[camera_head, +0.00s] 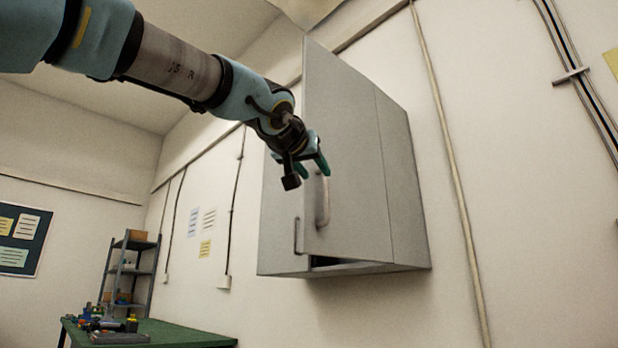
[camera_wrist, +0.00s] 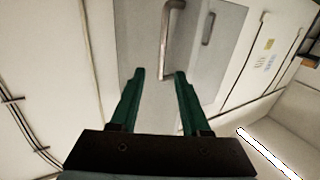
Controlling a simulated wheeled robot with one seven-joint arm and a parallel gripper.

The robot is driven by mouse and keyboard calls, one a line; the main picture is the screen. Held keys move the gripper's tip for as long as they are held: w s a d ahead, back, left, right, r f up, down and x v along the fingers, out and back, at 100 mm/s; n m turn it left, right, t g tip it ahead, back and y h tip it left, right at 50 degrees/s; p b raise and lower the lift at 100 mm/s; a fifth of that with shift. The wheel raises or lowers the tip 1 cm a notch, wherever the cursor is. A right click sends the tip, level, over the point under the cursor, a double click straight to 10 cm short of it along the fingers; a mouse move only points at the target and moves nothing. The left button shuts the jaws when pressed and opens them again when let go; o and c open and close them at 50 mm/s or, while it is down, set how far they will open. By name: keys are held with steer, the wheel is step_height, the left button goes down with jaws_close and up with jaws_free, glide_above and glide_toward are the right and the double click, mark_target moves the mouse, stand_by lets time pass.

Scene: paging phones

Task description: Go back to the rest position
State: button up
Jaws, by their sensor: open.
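My gripper (camera_head: 316,166) is in front of a grey wall cabinet (camera_head: 350,130), close to the handle of its right door. In the wrist view my gripper (camera_wrist: 158,75) shows two green fingers spread apart with nothing between them. The cabinet's right door handle (camera_head: 322,200) is a vertical bar just past the fingertips; it also shows in the wrist view (camera_wrist: 166,40). The right door stands slightly open, with a dark gap at its bottom edge. The left door has its own handle (camera_head: 297,236), partly beside the right door's edge.
A green table (camera_head: 180,335) with several small items stands at the lower left. A metal shelf (camera_head: 130,270) stands behind it. A dark notice board (camera_head: 22,240) hangs at far left. Pipes (camera_head: 450,160) run along the wall right of the cabinet. The space below the cabinet looks clear.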

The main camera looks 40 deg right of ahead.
steer(key=w+a+f+n+t+y, duration=0.1)
steer(key=w+a+f+y, duration=0.15)
steer(key=w+f, duration=0.65)
steer(key=w+a+f+n+y, duration=0.1)
steer(key=w+a+f+y, duration=0.2)
steer(key=w+a+f, duration=0.45)
steer(key=w+a+f+n+y, duration=0.2)
steer(key=w+a+f+y, duration=0.15)
steer(key=f, duration=0.75)
steer(key=w+a+f+n+y, duration=0.15)
steer(key=w+a+f, duration=0.35)
steer(key=f, duration=0.5)
steer(key=s+a+f+n+g+y, duration=0.2)
steer(key=a+f+n+g+y, duration=0.15)
steer(key=a+f, duration=1.3)
steer(key=s+a+f+n+g+y, duration=0.1)
steer(key=s+a+f+g, duration=0.1)
steer(key=s+a+f, duration=0.4)
steer(key=s+a+f+n+g+y, duration=0.1)
steer(key=s+a+f+g, duration=0.15)
steer(key=s+a, duration=0.45)
step_height(320, 180, up, 26)
steer(key=w+a+p, duration=0.1)
steer(key=a+p, duration=0.1)
steer(key=p, duration=2.5)
steer(key=shift+w+f+n+t, duration=0.15)
steer(key=shift+w+n+t, duration=0.15)
steer(key=shift+t, duration=0.1)
